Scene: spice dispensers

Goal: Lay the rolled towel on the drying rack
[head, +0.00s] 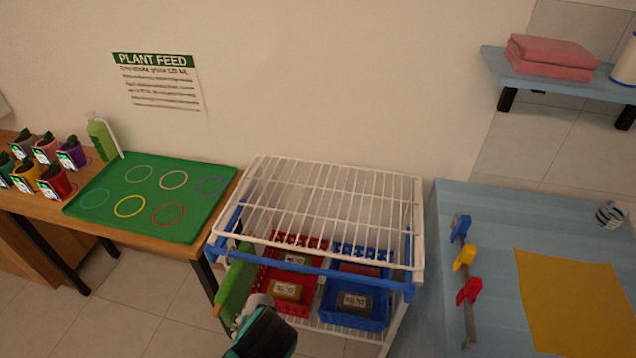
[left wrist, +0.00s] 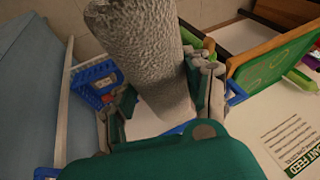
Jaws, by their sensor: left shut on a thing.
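A thick grey rolled towel (left wrist: 143,45) with a rough surface fills the upper middle of the left wrist view. My left gripper (left wrist: 166,92) is shut around it, with a finger on each side, and the roll sticks out beyond the fingers. In the head view my left gripper (head: 251,312) is at the bottom centre, in front of the cart's left front corner and lower in the picture than the rack. I cannot make out the towel in that view. The drying rack (head: 335,198) is a white wire grid on top of the cart, and it looks empty.
Below the rack stand a red basket (head: 268,292) and a blue basket (head: 350,320). A long green item (head: 236,280) is at the cart's left side. A green tray (head: 150,200) lies on the wooden table at left. A blue counter (head: 450,200) stands close on the right.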

